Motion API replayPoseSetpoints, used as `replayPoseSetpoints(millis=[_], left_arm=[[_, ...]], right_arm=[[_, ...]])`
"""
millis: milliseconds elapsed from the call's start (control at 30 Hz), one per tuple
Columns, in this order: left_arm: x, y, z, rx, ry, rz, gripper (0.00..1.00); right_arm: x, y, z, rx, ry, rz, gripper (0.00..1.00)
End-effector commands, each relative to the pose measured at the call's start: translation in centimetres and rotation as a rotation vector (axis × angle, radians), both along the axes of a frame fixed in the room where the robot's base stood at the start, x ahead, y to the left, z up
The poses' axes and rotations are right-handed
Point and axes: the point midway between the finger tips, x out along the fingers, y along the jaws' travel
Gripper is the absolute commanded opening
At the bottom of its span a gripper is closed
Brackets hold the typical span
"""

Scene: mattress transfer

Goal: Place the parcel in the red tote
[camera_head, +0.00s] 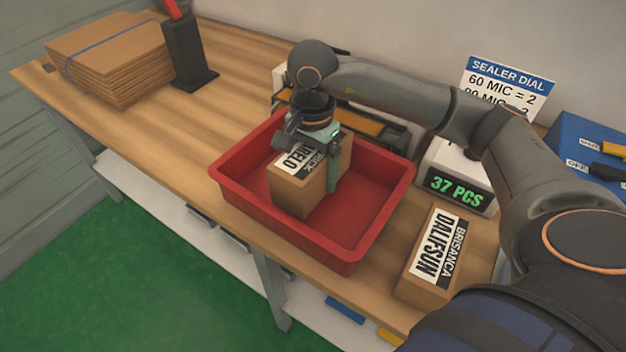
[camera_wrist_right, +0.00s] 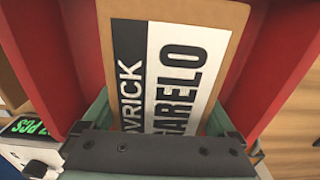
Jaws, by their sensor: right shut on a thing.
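The red tote (camera_head: 375,215) stands on the wooden workbench. A brown parcel (camera_head: 290,192) with a black-and-white label ending in "ARELO" is inside the tote's walls, toward its left part. My right gripper (camera_head: 325,160) reaches down from above and is shut on this parcel. In the right wrist view the parcel (camera_wrist_right: 175,60) fills the space between the fingers, with red tote walls (camera_wrist_right: 275,75) on both sides. I cannot tell whether the parcel's underside touches the tote floor. My left gripper is not in view.
A second parcel (camera_head: 432,258), labelled "BRISANCA DALIFSUN", lies right of the tote. A counter display (camera_head: 457,190) reads "37 PCS". Flat cardboard (camera_head: 110,60) is stacked at the back left beside a black stand (camera_head: 188,55). The bench between stack and tote is clear.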

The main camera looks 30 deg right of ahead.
Motion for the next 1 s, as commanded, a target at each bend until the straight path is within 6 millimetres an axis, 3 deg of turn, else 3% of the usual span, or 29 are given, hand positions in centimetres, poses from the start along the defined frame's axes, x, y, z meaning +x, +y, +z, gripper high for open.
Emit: replayPoseSetpoints(millis=[233,633,667,733,1000], left_arm=[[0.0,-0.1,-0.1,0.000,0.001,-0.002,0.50],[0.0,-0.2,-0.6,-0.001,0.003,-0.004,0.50],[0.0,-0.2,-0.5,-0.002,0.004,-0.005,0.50],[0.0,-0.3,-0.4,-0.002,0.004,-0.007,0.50],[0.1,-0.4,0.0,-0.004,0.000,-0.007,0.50]], right_arm=[[0.0,0.0,-3.1,0.000,0.001,-0.001,0.01],[0.0,0.0,-3.9,0.000,-0.002,0.000,0.01],[0.0,0.0,-3.8,-0.001,0.000,0.000,0.95],[0.0,0.0,-3.8,-0.001,0.001,0.000,1.00],[0.0,0.0,-3.5,-0.001,0.001,-0.001,1.00]])
